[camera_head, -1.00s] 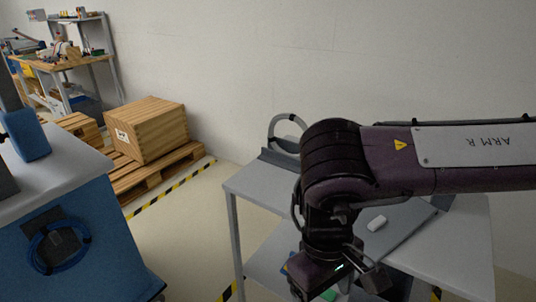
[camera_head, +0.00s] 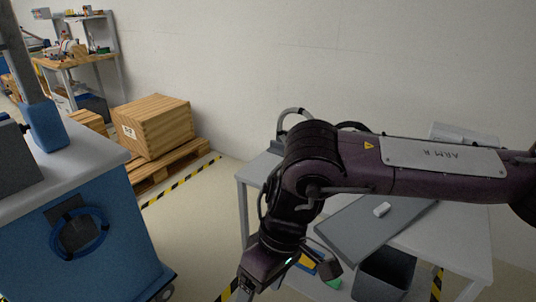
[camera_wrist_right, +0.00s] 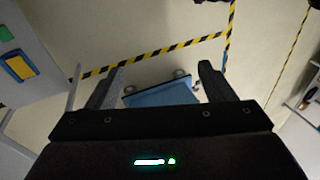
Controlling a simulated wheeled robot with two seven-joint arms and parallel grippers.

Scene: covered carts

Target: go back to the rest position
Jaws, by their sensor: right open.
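My right arm reaches in from the right in the head view, bent down over the left end of the grey table (camera_head: 465,245). Its wrist hangs near the bottom edge, and the fingertips are cut off there. In the right wrist view my right gripper (camera_wrist_right: 160,80) is open, with two dark fingers wide apart and nothing between them. Floor and a blue cart (camera_wrist_right: 160,93) show beyond the fingers. My left gripper is not in view.
A blue covered cart (camera_head: 95,235) stands at left. The grey table bears a grey board with a small white object (camera_head: 381,210); a dark bin (camera_head: 385,272) is below. A wooden crate (camera_head: 155,125) sits on a pallet behind. Floor lies open between cart and table.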

